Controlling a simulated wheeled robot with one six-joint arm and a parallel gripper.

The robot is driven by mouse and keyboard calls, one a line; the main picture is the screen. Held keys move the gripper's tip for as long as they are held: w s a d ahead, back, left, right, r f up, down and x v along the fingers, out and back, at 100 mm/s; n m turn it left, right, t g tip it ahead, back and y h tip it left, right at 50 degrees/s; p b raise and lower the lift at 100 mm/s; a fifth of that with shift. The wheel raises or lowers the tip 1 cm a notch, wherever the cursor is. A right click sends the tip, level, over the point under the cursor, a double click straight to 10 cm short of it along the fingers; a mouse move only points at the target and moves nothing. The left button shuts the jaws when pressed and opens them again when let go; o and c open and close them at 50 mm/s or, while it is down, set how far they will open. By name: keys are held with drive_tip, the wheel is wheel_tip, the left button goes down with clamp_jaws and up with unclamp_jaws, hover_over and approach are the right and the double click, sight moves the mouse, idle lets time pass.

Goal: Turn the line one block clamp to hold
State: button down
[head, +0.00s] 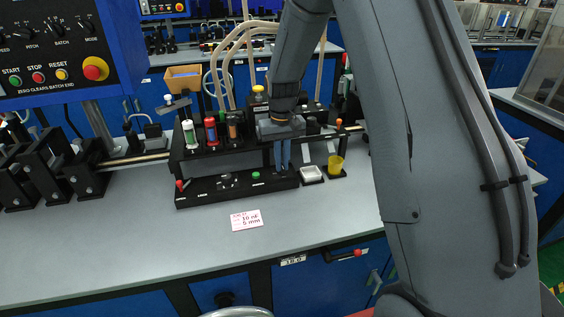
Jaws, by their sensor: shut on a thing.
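My gripper (282,166) points straight down over the right end of a low black control strip (238,193) on the grey bench. Its two blue-grey fingers are close together and shut on a small part there, seemingly the line one block clamp's handle. The fingers hide that part, so its turn position cannot be told. Along the strip to the left are a green button (256,175), a dark round knob (226,180) and a small red-tipped lever (180,185).
A black rack behind the strip holds a white-green bottle (189,134), a red bottle (211,131) and a brown one (233,127).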

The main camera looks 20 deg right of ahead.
drive_tip(key=c, duration=1.8)
unclamp_jaws()
drive_tip(key=shift+c, duration=0.2)
drive_tip(key=shift+r+b, duration=1.1)
drive_tip(key=shift+r, duration=2.85)
drive_tip(key=s+f+t, duration=0.1)
drive_tip(key=s+f, duration=0.2)
drive_tip(key=s, duration=2.3)
drive_tip(key=shift+d+f, duration=0.15)
